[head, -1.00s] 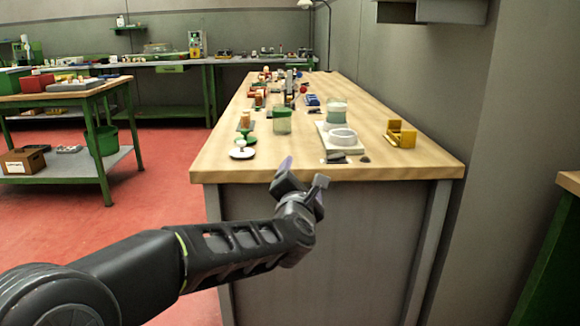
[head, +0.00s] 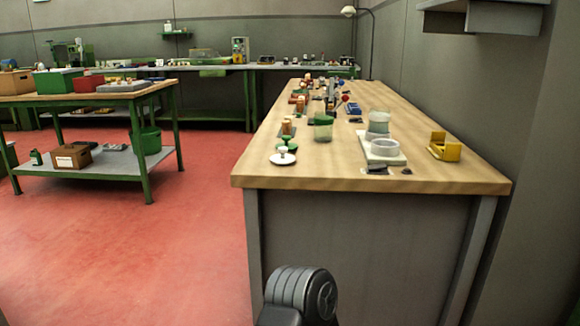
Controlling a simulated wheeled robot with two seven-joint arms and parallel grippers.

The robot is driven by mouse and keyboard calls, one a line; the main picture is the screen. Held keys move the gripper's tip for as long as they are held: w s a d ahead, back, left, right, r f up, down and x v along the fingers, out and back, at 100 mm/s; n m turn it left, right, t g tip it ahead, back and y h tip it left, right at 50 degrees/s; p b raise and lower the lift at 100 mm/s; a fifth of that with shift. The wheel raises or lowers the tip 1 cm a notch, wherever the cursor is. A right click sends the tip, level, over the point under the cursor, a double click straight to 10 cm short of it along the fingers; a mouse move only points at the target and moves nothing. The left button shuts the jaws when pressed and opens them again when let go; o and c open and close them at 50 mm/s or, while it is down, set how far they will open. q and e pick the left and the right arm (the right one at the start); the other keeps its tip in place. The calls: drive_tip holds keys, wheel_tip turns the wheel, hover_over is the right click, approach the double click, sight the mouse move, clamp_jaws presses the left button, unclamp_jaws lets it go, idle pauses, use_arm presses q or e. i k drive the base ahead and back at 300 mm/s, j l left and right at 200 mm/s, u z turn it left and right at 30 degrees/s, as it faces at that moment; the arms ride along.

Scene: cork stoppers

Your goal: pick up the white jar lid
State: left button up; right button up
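A white round piece with a small knob (head: 283,157), which looks like the white jar lid, lies near the front left corner of the wooden bench (head: 330,176). A green lid-like piece (head: 288,145) sits just behind it. A dark rounded part of my arm shows at the bottom middle, below the bench top. Neither gripper's fingers are in view.
A glass jar with green in it (head: 323,130) stands behind and right of the lid. A white block with a ring (head: 384,147) and a yellow holder (head: 444,147) stand further right. The bench's front left edge is mostly clear.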

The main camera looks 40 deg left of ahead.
sight(282, 158)
drive_tip(key=u, duration=1.6)
drive_tip(key=i+l, duration=0.15)
drive_tip(key=i, duration=0.35)
drive_tip(key=i+l, duration=0.15)
drive_tip(key=i, duration=0.35)
